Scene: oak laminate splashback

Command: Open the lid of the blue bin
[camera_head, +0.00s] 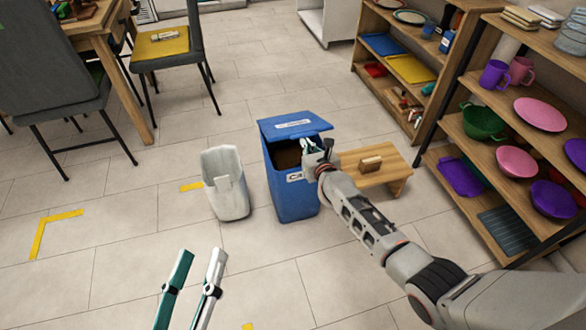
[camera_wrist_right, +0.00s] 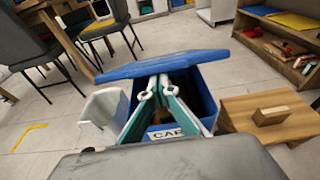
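The blue bin (camera_head: 297,201) stands on the floor with a "CA…" label on its front. Its blue lid (camera_head: 268,129) is raised partway, and the brown interior shows under it. My right gripper (camera_head: 305,146) is at the bin's opening, at the lid's right front edge. In the right wrist view its fingers (camera_wrist_right: 158,80) come together at the tips, just under the near edge of the lid (camera_wrist_right: 188,64); I see nothing held between them. Whether they touch the lid is unclear. My left gripper (camera_head: 202,252) is low in the head view, fingers apart and empty, away from the bin.
A grey open bin (camera_head: 227,194) stands left of the blue bin. A low wooden stool (camera_head: 376,175) with a small wooden block (camera_head: 370,164) is close on the right. Shelves (camera_head: 500,150) with dishes stand further right. Chairs and a table are at the upper left. Floor at left is clear.

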